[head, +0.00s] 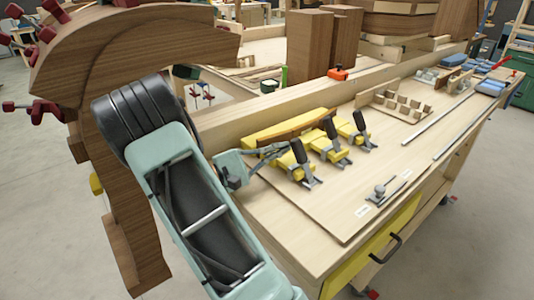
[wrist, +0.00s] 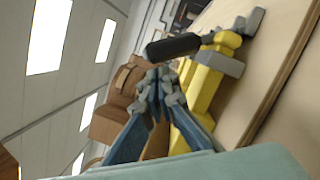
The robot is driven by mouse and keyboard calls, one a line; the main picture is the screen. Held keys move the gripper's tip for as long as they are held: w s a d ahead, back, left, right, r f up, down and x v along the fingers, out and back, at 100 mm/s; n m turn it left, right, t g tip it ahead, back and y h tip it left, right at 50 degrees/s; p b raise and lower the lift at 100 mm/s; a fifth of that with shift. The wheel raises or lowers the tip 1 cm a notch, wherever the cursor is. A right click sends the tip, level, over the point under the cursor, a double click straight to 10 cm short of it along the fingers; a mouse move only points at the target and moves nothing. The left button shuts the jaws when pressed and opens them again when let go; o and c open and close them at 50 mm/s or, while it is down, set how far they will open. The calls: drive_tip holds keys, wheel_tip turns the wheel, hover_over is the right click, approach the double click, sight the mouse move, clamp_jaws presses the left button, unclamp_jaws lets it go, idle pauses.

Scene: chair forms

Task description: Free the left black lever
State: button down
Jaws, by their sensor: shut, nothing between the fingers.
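The left black lever (head: 299,151) belongs to the nearest of three clamps on the board and stands steeply up, slightly tilted. The middle lever (head: 329,127) and right lever (head: 359,120) also stand up. A curved brown wooden piece (head: 308,125) lies along the yellow blocks (head: 262,137) behind the clamps. My gripper (head: 283,149) is shut and empty, just left of the left lever; contact cannot be told. In the wrist view, the closed fingertips (wrist: 160,85) are close to a black lever (wrist: 173,47) on a yellow clamp; which lever is unclear.
The board (head: 343,212) lies on a wooden workbench, with small metal parts (head: 380,190) near its front. A slotted wooden rack (head: 402,103) and metal rods lie to the right. A large curved wooden form (head: 130,45) rises at the left, close to my arm.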

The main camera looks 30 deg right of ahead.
drive_tip(key=shift+d, duration=0.35)
drive_tip(key=shift+s+r, duration=0.15)
drive_tip(key=shift+r, duration=0.05)
drive_tip(key=shift+s+r+m+g+y+b, duration=0.15)
drive_tip(key=shift+s+r+m+b, duration=0.25)
drive_tip(key=shift+m, duration=0.3)
drive_tip(key=shift+s+r+m+g+y+b, duration=0.15)
drive_tip(key=shift+s+r+m+b, duration=0.2)
drive_tip(key=shift+s+m, duration=0.25)
drive_tip(key=s+d+r+m+t+y+b, duration=0.1)
drive_tip(key=s+m+y+b, duration=0.1)
drive_tip(key=s+m+b, duration=0.9)
drive_tip(key=shift+s+r+y, duration=0.3)
drive_tip(key=shift+s+r, duration=0.1)
drive_tip(key=shift+s, duration=0.1)
